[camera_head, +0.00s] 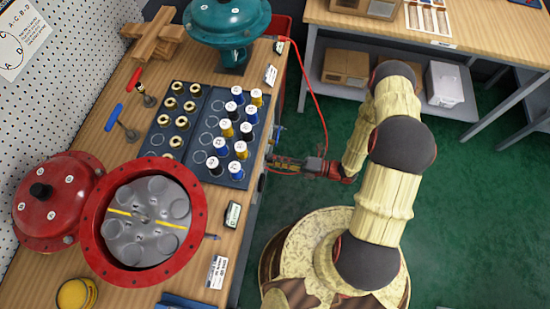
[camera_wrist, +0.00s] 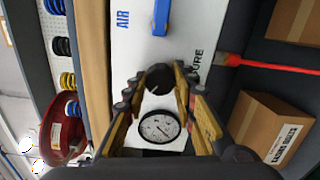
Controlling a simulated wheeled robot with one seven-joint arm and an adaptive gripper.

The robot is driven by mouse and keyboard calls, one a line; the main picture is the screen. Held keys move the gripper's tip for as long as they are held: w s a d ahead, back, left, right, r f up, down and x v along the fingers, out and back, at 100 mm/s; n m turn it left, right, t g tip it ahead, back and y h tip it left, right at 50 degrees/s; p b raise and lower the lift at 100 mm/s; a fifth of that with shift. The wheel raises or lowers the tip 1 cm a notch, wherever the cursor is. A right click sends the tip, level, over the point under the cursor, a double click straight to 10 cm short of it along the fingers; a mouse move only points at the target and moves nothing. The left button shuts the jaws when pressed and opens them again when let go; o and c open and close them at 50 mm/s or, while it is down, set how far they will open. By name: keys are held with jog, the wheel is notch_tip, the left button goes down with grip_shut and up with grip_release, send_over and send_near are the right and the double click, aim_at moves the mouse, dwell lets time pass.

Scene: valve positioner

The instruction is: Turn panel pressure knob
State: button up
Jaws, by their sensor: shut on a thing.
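The black pressure knob (camera_wrist: 158,80) sticks out of a white panel (camera_wrist: 130,65) in the wrist view. Part of a word ending in "URE" is printed beside it. My gripper (camera_wrist: 160,84) has its yellow-and-black fingers on both sides of the knob and is shut on it. A round gauge with a white dial (camera_wrist: 159,127) lies between the fingers, nearer the palm. In the head view my gripper (camera_head: 271,162) reaches the bench's right side edge. The knob and the panel face cannot be made out there.
A blue handle (camera_wrist: 161,17) sits on the panel near the word "AIR". A red hose (camera_head: 318,85) hangs at the bench's side. The wooden bench (camera_head: 100,150) carries a red housing (camera_head: 92,255) and a dark tray with spools (camera_head: 205,178). Cardboard boxes (camera_wrist: 270,130) stand beyond.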

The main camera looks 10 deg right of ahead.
jog(key=n+b, duration=0.2)
jog(key=n, duration=2.2)
jog(key=shift+f+n, duration=0.15)
jog(key=shift+n, duration=0.15)
jog(key=o, duration=1.2)
jog(key=shift+w, duration=0.1)
jog(key=shift+c, duration=0.2)
jog(key=shift+d, duration=0.2)
jog(key=v, duration=1.1)
jog(key=shift+s+d, duration=0.2)
jog(key=shift+d, duration=0.15)
